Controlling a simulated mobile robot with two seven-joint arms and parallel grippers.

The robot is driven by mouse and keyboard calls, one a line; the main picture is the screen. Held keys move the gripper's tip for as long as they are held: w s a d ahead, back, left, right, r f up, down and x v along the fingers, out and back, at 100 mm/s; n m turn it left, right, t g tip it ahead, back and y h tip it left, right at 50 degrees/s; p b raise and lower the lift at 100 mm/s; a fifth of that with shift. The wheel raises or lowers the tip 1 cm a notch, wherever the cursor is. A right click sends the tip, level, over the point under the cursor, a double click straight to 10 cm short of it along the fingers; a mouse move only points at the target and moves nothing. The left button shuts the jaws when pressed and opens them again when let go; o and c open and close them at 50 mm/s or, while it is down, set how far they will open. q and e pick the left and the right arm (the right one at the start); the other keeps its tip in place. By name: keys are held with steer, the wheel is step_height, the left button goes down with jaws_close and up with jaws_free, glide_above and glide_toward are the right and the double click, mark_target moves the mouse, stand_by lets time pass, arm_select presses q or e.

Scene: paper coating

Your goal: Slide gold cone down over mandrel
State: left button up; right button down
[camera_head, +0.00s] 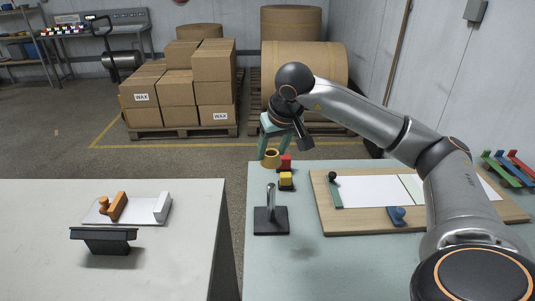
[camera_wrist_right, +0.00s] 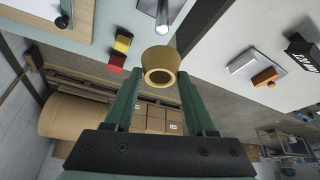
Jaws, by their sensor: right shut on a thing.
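The gold cone (camera_head: 271,158) is held between the fingertips of my right gripper (camera_head: 271,148), over the far edge of the right-hand table. In the right wrist view the cone (camera_wrist_right: 160,62) sits between the two green fingertips (camera_wrist_right: 159,74), its round opening facing the camera. The mandrel (camera_head: 271,195) is an upright metal rod on a dark square base (camera_head: 271,222), nearer the front of that table. It also shows at the top of the right wrist view (camera_wrist_right: 165,14). The cone is apart from the mandrel. My left gripper is out of view.
A red block (camera_head: 286,161) and a yellow block (camera_head: 286,181) stand close behind the mandrel. A wooden board (camera_head: 325,215) with white sheet and green bar lies to the right. The left table (camera_head: 170,265) holds an orange-handled tool (camera_head: 118,207) and a black stand (camera_head: 104,243).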

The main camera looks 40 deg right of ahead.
steer(key=shift+s+r, duration=0.1)
steer(key=shift+s, duration=0.05)
steer(key=b, duration=0.4)
glide_above(271, 185)
steer(key=f, duration=0.5)
steer(key=shift+s+f, duration=0.35)
steer(key=shift+f, duration=0.05)
steer(key=shift+a+p, duration=0.1)
steer(key=shift+p, duration=0.35)
stand_by(1.2)
steer(key=shift+f+b, duration=1.5)
steer(key=shift+f, duration=0.6)
steer(key=shift+c, duration=0.8)
jaws_free()
